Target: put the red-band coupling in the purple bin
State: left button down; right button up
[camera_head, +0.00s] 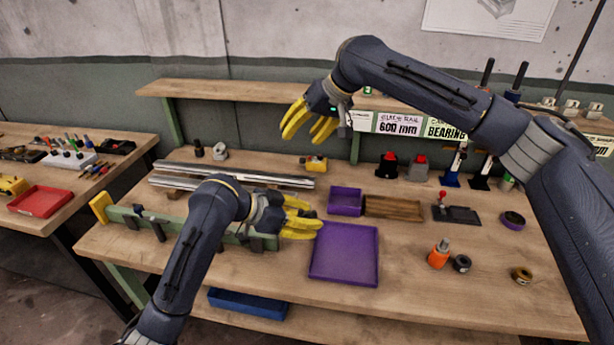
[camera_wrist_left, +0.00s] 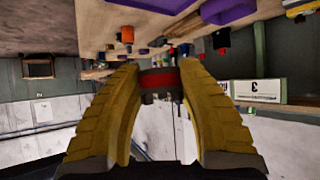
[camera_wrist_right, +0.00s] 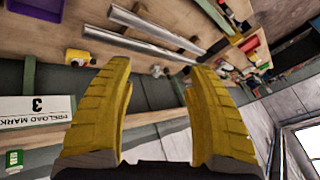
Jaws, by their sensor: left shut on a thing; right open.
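The red-band coupling (camera_wrist_left: 160,82), dark with a red stripe, is between the tips of my left gripper (camera_wrist_left: 160,85) in the left wrist view. That gripper is shut on it. In the head view my left gripper (camera_head: 300,219) hangs just left of and above the shallow purple tray (camera_head: 343,253); its fingers hide the coupling there. A smaller, deeper purple bin (camera_head: 345,202) stands behind the tray, right of the left fingertips. My right gripper (camera_head: 304,130) is open and empty, high over the back of the bench; it also shows open in the right wrist view (camera_wrist_right: 160,75).
Steel rails (camera_head: 235,177) and a green fixture (camera_head: 150,222) lie left of the bin. A wooden tray (camera_head: 393,208) adjoins it on the right. An orange bottle (camera_head: 438,255), a black ring (camera_head: 461,263) and a brass ring (camera_head: 521,275) stand at the right. The front right bench is mostly clear.

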jog(key=s+a+f+n+g+h, duration=0.2)
jog(key=s+h, duration=0.1)
jog(key=s, duration=0.5)
jog(key=g+h, duration=0.1)
jog(key=h, duration=0.2)
send_over(308, 216)
notch_tip(308, 216, down, 3)
notch_tip(308, 216, down, 11)
jog(key=shift+s+n, duration=0.3)
jog(key=shift+r, duration=0.1)
jog(key=shift+w, duration=0.1)
grip_shut()
pick_arm(q)
jog(key=c, duration=0.8)
grip_release()
